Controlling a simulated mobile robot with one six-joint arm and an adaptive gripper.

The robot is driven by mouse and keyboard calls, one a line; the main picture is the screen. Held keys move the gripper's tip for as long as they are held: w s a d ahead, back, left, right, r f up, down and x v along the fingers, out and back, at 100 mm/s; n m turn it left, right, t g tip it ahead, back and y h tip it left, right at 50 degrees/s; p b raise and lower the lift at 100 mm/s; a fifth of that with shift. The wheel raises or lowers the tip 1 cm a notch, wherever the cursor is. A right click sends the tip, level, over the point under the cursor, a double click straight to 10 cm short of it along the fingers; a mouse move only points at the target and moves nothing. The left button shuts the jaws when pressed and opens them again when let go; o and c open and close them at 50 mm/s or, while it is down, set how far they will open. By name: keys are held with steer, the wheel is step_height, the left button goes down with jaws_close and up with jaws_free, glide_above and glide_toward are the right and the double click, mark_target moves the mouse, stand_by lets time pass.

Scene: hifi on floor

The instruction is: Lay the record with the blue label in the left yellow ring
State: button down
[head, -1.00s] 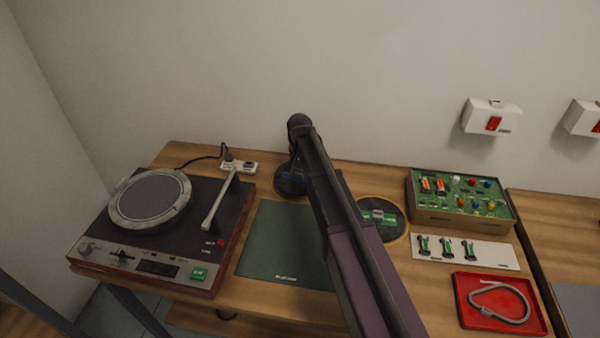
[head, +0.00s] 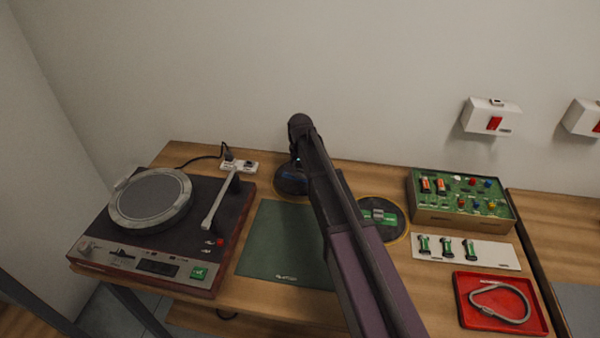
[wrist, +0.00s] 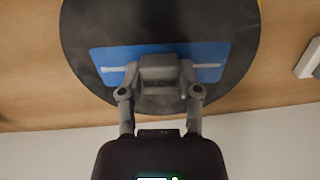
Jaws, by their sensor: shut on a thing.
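The record with the blue label (wrist: 212,60) fills the top of the wrist view, a black disc with a blue rectangle and a grey block at its middle. My gripper (wrist: 160,78) is shut on that grey block. Thin yellow edges of the left yellow ring (wrist: 63,32) show beside the disc. In the head view the record (head: 286,182) is at the back of the table, partly behind my arm, with the left ring (head: 275,194) around its lower edge. The record looks within the ring; I cannot tell whether it touches the table.
A green-label record (head: 391,231) lies in the right yellow ring (head: 409,236). A green mat (head: 277,245) lies in front, with a turntable (head: 137,257) left. A circuit-board box (head: 462,218), a white strip (head: 495,253) and a red tray (head: 476,318) stand right.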

steer(key=shift+a+f+b, duration=0.1)
steer(key=shift+f+b, duration=0.9)
stand_by(2.5)
steer(key=shift+c, duration=1)
jaws_free()
steer(key=shift+r, duration=0.15)
